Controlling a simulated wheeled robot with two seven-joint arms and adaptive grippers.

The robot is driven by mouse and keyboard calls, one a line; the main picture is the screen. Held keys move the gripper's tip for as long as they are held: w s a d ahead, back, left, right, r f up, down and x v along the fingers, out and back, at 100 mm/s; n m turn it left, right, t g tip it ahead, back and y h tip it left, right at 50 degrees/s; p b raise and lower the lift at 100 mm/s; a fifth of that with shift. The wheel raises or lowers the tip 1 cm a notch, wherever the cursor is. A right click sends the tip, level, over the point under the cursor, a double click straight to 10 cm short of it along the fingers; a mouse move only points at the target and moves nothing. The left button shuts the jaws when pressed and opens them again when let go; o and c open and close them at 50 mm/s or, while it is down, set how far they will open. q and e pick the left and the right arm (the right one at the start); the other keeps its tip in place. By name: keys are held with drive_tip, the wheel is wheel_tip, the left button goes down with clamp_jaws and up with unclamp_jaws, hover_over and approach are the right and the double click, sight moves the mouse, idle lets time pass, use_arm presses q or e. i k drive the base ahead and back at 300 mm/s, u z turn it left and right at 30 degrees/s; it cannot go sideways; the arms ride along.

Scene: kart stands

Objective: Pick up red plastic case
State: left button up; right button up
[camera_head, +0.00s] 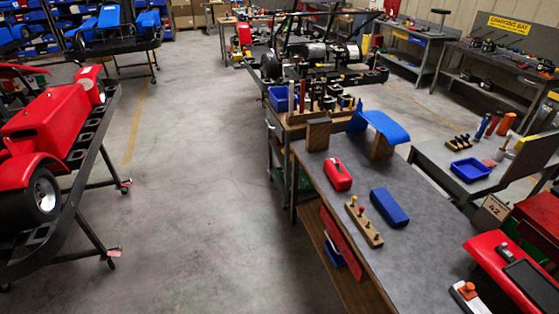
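A small red case (337,175) with rounded edges lies on the grey-topped workbench (437,240), near its far left part. A blue case (389,207) of similar shape lies to its right and nearer. A wooden block (364,222) with several pegs or small handles stands just in front of the red case, apart from it. Neither of my grippers is in view.
A curved blue panel (386,126) rests at the bench's far end beside a wooden tool rack. A large red piece (508,268) with black parts sits at the lower right. A red kart on a stand (62,198) is at left. The floor between (200,200) is clear.

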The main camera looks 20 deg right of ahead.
sight(341, 179)
drive_tip(key=u, duration=0.4)
drive_tip(key=i, duration=1.7)
drive_tip(key=z, duration=0.5)
drive_tip(key=i, duration=1.1)
drive_tip(key=z, duration=0.85)
